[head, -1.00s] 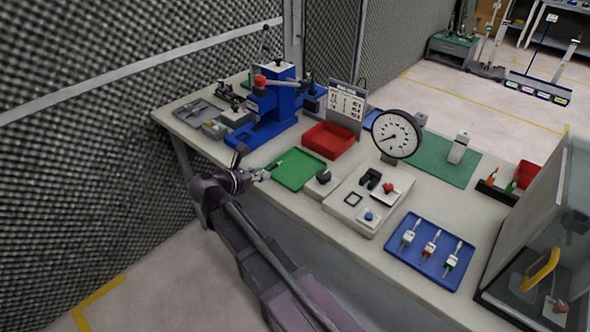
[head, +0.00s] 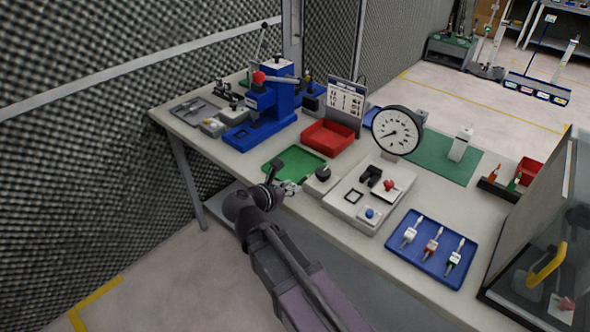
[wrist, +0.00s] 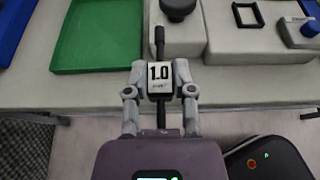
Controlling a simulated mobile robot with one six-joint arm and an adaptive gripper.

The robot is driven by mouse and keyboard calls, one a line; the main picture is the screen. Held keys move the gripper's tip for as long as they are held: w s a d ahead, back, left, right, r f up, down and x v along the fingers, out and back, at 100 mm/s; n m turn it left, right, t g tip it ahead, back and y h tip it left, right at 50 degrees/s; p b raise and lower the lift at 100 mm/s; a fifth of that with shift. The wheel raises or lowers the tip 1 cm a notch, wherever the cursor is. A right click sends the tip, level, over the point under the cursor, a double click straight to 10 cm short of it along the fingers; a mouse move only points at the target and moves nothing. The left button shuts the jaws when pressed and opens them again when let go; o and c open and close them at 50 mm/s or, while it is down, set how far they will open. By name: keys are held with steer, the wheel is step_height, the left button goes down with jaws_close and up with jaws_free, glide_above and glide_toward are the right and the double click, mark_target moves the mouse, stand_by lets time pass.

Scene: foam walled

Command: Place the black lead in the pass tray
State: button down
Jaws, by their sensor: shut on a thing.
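My gripper (wrist: 160,76) is shut on the black lead (wrist: 160,88), a white block marked 1.0 with a black stem out of each end. In the head view my gripper (head: 287,188) is at the front edge of the bench, just in front of the green tray. This flat green tray (head: 312,158), seemingly the pass tray, looks empty where it shows.
A grey block with a black knob (head: 322,180) stands just right of the green tray. A red bin (head: 330,138) and a blue press (head: 270,105) stand behind. A blue tray (head: 400,248) with 3 leads and a dial gauge (head: 397,131) are to the right.

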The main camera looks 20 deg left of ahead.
steer(key=shift+w, duration=0.1)
stand_by(0.3)
steer(key=b, duration=0.1)
glide_above(291, 169)
steer(key=s, duration=0.1)
steer(key=shift+s+d+f, duration=0.15)
steer(key=shift+d+f, duration=0.05)
steer(key=shift+f, duration=0.5)
steer(key=shift+w+a+f, duration=0.1)
steer(key=shift+w+a, duration=0.1)
steer(key=shift+w, duration=0.4)
step_height(291, 169, down, 4)
steer(key=b, duration=0.4)
steer(key=shift+r, duration=0.25)
steer(key=shift+f, duration=0.15)
steer(key=shift+c, duration=2.3)
jaws_free()
